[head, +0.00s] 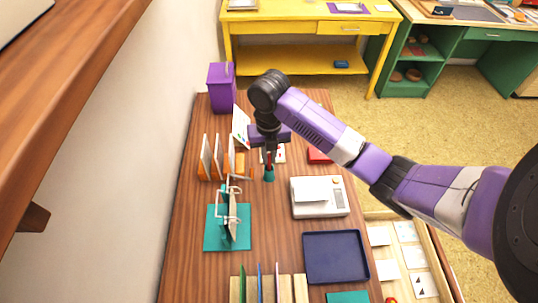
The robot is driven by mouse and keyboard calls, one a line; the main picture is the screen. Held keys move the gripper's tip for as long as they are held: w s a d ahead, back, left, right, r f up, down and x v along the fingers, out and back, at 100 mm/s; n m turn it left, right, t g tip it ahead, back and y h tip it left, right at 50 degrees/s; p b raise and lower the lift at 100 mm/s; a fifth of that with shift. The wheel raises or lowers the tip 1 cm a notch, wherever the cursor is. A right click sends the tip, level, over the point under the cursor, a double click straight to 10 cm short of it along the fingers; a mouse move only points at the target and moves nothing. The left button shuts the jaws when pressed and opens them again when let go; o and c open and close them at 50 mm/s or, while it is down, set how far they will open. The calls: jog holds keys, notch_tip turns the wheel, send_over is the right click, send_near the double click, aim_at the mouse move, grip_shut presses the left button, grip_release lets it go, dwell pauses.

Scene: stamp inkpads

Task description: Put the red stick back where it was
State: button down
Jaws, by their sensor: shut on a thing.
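My gripper (268,152) points down over the far half of the wooden table. It is shut on a thin red stick (268,160), of which only a short piece shows below the fingers. A small teal piece (269,174) is directly under the stick, close to the table top. I cannot tell whether the stick stands in it, touches it or hangs just above it. The upper part of the stick is hidden by my gripper.
Orange racks with upright cards (206,160) stand close on the left. A white device (318,197) is to the right, with a navy tray (336,257) nearer. A teal mat with a white frame (212,240) lies front left. A purple bin (221,88) stands behind.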

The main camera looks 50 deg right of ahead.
jog(key=shift+f, duration=0.1)
jog(key=shift+f, duration=0.1)
jog(key=c, duration=1.5)
grip_release()
notch_tip(320, 180, up, 12)
jog(key=shift+r+p, duration=0.25)
jog(key=shift+p, duration=0.25)
